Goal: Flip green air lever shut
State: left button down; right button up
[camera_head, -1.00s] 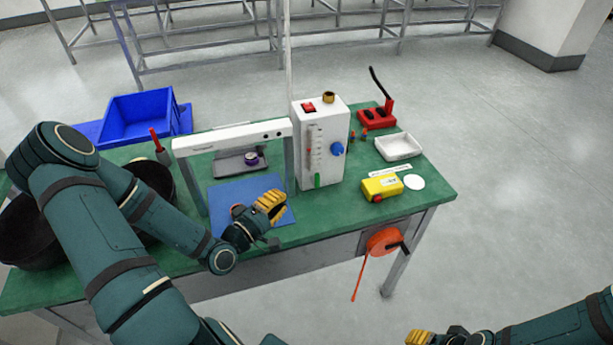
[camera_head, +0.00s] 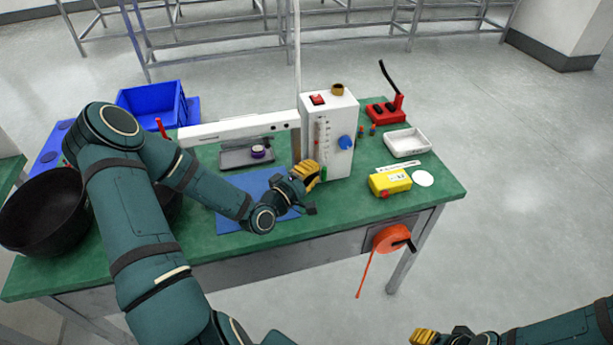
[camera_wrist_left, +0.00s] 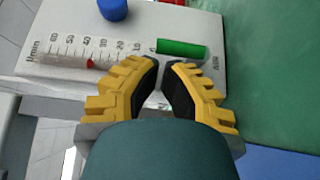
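The green lever (camera_head: 323,174) is low on the front of the white box (camera_head: 342,165), partly behind my left gripper in the head view. In the left wrist view the lever (camera_wrist_left: 182,48) lies in line with the flow scale, beside the word AIR, so it stands upright on the box. My left gripper (camera_head: 314,172) is at the box front, just left of the lever. In the wrist view its yellow fingertips (camera_wrist_left: 163,64) are close together, with only a narrow gap and nothing between them. Contact with the lever is unclear. My right gripper (camera_head: 424,338) is at the bottom edge, partly cut off.
A blue knob (camera_head: 346,142) and red switch (camera_head: 318,100) are on the box. A white crossbar (camera_head: 240,127) stands left, above a blue mat (camera_head: 235,220). A yellow device (camera_head: 390,182), white tray (camera_head: 408,142) and red lever stand (camera_head: 386,110) are right of the box.

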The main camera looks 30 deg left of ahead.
pick_arm(q)
jog(key=shift+r, duration=0.1)
dwell(0.3)
jog(key=shift+p, duration=0.35)
jog(key=shift+d+g, duration=0.1)
jog(key=shift+g, duration=0.2)
jog(key=shift+w+r+m+p, duration=0.15)
jog(key=shift+m+p, duration=0.15)
jog(key=shift+p, duration=0.15)
